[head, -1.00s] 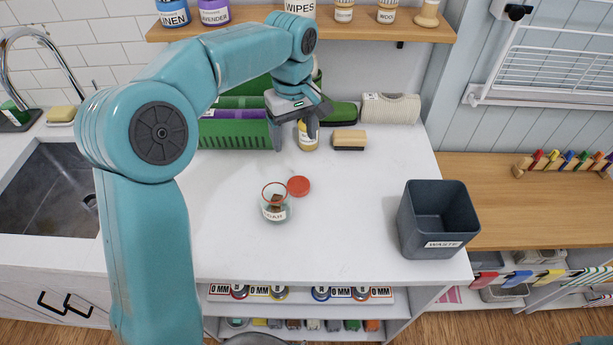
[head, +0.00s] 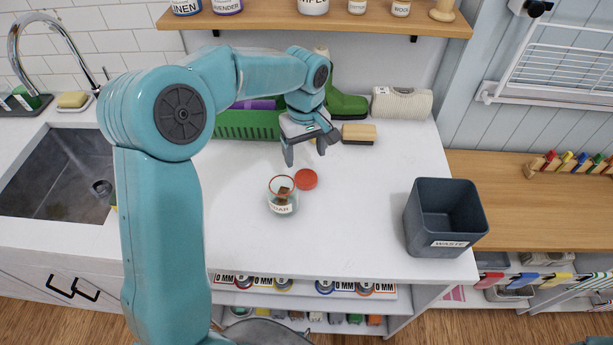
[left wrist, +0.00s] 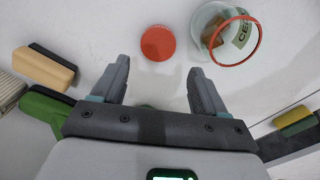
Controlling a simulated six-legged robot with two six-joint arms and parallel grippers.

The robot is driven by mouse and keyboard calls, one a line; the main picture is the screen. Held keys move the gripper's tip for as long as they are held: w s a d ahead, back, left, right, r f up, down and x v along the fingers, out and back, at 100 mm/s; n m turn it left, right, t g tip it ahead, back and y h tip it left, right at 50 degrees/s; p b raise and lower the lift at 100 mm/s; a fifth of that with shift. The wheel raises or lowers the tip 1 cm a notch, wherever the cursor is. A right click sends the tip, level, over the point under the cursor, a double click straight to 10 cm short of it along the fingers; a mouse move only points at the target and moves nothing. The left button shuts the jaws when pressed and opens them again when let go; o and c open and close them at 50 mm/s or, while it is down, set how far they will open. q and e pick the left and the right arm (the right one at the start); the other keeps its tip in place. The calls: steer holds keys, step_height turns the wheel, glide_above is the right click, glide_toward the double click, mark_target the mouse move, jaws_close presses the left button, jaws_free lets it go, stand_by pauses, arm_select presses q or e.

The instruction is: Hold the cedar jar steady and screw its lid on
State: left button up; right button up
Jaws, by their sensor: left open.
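The round red lid (head: 306,179) lies flat on the counter, just behind and right of the jar, and shows in the left wrist view (left wrist: 158,43). My left gripper (head: 306,161) is open and empty, above the counter behind the lid and jar, touching neither. In the left wrist view its two fingers (left wrist: 160,84) are spread apart, pointing toward the lid. My right gripper is not in view.
A dark waste bin (head: 445,221) stands at the counter's right edge. A green basket (head: 240,126), a wooden brush (head: 358,133) and a green boot-shaped item (head: 346,104) are at the back. The sink (head: 60,178) is at left. Counter between jar and bin is clear.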

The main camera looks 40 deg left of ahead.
mark_target(306, 178)
arm_select(q)
step_height(306, 178, down, 3)
steer(key=shift+s, duration=0.1)
steer(key=shift+f, duration=0.15)
steer(key=shift+f+p, duration=0.25)
steer(key=shift+p, duration=0.1)
step_height(306, 178, down, 4)
steer(key=shift+d+r+p, duration=0.1)
steer(key=shift+d+p, duration=0.05)
steer(key=shift+p, duration=0.4)
steer(key=shift+f, duration=0.4)
